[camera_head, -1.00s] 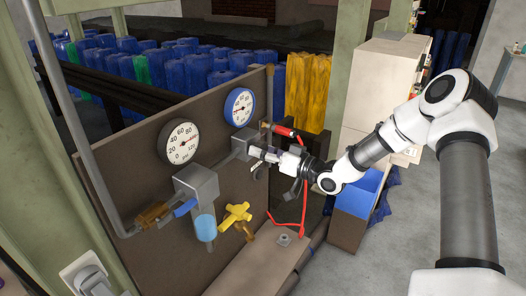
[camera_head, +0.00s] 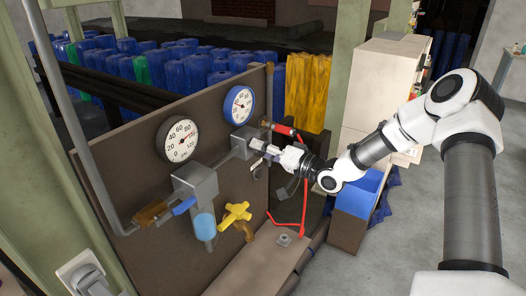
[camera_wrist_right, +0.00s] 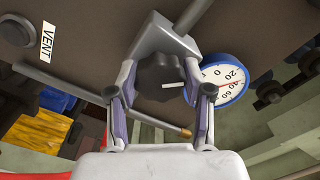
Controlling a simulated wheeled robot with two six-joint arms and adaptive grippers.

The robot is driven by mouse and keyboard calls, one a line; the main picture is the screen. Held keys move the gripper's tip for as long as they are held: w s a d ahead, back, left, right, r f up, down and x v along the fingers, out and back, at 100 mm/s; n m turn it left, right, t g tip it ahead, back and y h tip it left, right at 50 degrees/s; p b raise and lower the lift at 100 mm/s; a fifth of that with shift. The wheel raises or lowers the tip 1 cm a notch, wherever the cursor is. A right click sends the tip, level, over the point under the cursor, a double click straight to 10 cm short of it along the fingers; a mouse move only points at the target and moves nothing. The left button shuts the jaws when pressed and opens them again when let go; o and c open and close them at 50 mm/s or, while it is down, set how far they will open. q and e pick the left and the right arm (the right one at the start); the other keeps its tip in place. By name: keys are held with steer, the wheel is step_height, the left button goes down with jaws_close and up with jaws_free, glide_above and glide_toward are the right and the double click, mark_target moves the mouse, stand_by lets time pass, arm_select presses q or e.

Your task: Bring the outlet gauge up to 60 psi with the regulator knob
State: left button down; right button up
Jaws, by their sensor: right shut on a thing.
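My right gripper (camera_head: 258,155) is shut on the dark regulator knob at the grey regulator block (camera_head: 243,138). In the right wrist view the lobed knob (camera_wrist_right: 158,72) sits between the two fingertips, and a white mark shows on its side. The blue-rimmed gauge (camera_head: 239,105), apparently the outlet gauge, is just above the regulator. It also shows in the wrist view (camera_wrist_right: 217,82), close to one finger; its red needle is too small to read surely. A dark-rimmed gauge (camera_head: 180,139) is further left. My left gripper is not in view.
The brown panel (camera_head: 115,165) also carries a filter with a blue bowl (camera_head: 203,227) and a yellow valve (camera_head: 236,215). A red hose (camera_head: 303,195) hangs right of the gripper. A VENT label (camera_wrist_right: 46,41) shows in the wrist view. Grey floor lies open at right.

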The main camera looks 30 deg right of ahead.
steer(key=m, duration=0.6)
steer(key=shift+r+m, duration=0.1)
steer(key=shift+m, duration=0.2)
stand_by(0.4)
steer(key=o, duration=1.2)
steer(key=shift+w, duration=0.1)
